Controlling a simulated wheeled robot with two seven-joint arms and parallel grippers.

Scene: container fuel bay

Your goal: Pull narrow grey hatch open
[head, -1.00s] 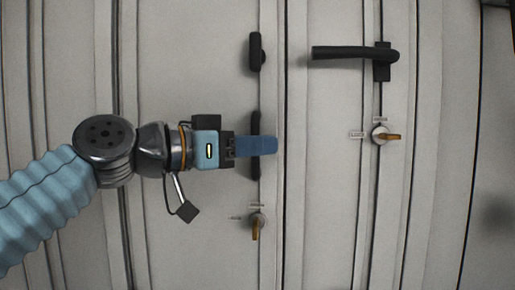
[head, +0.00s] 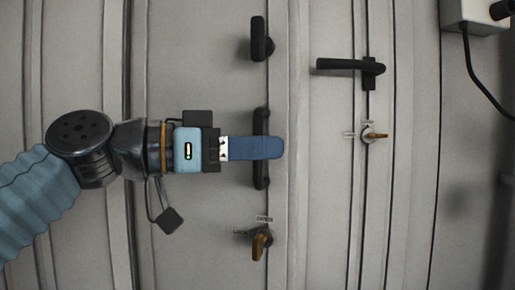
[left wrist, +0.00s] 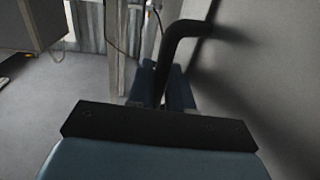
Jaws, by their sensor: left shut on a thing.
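The hatch's right edge appears to stand out a little towards me. In the left wrist view the bar (left wrist: 181,35) bends out from the grey hatch face (left wrist: 270,60) down between the blue fingers (left wrist: 180,92). My right gripper is not in view.
A neighbouring grey panel to the right has a black lever handle (head: 345,65) and an orange turn-key (head: 374,135). A white box (head: 475,12) with a black cable is at top right. The left wrist view shows open grey floor (left wrist: 50,105) and a cabinet (left wrist: 30,22).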

